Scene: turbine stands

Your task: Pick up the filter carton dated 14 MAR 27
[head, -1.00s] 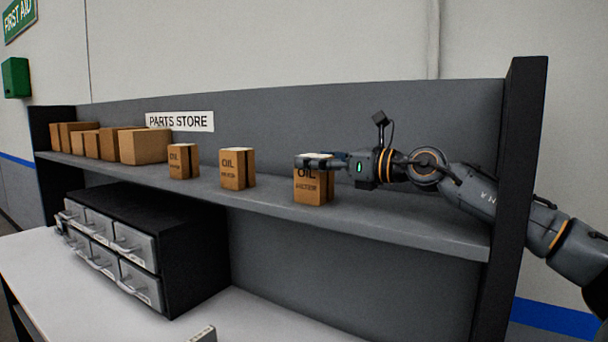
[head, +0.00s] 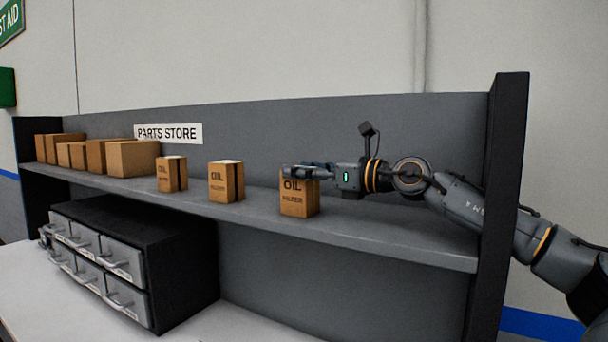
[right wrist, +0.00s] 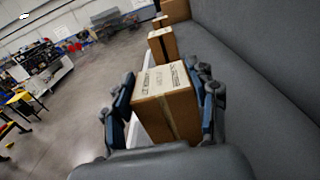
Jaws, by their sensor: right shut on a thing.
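Three brown cartons marked OIL stand spaced along the grey shelf: a left one (head: 172,174), a middle one (head: 227,181) and a right one (head: 298,200). My right gripper (head: 308,172) is shut on the right carton, its fingers across the upper part. In the right wrist view this carton (right wrist: 166,100) sits between the two blue-grey fingers, with print on its pale top. The print is too small and blurred to read a date. The carton is upright; I cannot tell whether its base touches the shelf. My left gripper is out of view.
Several plain brown boxes (head: 133,158) stand at the shelf's left end. The shelf (head: 390,240) has a back panel and a dark right upright (head: 497,200), which my right arm passes in front of. A drawer cabinet (head: 180,260) stands below.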

